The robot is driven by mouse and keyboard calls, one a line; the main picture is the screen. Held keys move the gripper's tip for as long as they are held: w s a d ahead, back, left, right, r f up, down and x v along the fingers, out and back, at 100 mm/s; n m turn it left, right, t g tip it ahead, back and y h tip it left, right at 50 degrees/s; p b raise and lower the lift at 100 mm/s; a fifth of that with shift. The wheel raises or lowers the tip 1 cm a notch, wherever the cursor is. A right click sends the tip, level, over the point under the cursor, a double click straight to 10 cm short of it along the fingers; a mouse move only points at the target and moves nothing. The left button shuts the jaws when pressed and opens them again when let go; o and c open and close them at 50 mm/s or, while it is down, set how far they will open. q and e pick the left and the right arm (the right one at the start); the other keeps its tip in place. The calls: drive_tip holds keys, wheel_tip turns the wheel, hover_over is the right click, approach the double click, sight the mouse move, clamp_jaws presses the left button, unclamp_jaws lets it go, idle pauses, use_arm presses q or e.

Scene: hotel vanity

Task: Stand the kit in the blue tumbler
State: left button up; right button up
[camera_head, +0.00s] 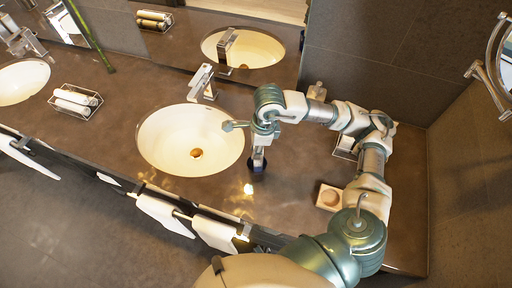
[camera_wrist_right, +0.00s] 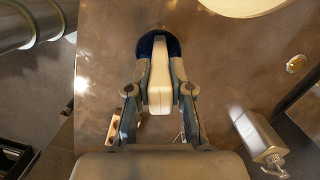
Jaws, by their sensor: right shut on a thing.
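My right gripper (camera_head: 262,140) is above the counter, just right of the front sink. In the right wrist view the gripper (camera_wrist_right: 160,100) is shut on the kit (camera_wrist_right: 160,85), a long cream-white piece between the two fingers. The dark blue tumbler (camera_head: 257,164) stands on the counter right below the gripper. It also shows in the right wrist view (camera_wrist_right: 146,46) as a dark round shape at the kit's far end. The kit's far end overlaps the tumbler; how deep it reaches inside cannot be told. My left gripper is not in view.
The sink (camera_head: 170,150) with its chrome faucet (camera_head: 201,82) lies left of the tumbler. A wire basket with rolled towels (camera_head: 75,100) is far left. Counter between tumbler and dish is clear.

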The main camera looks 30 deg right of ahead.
drive_tip(key=shift+a, duration=0.15)
drive_tip(key=o, duration=0.9)
drive_tip(key=shift+a, duration=0.15)
drive_tip(key=r, duration=0.4)
drive_tip(key=d+r, duration=0.1)
drive_tip(key=r, duration=0.6)
drive_tip(key=shift+s+d+r, duration=0.3)
drive_tip(key=shift+r, duration=0.1)
drive_tip(key=shift+d, duration=0.1)
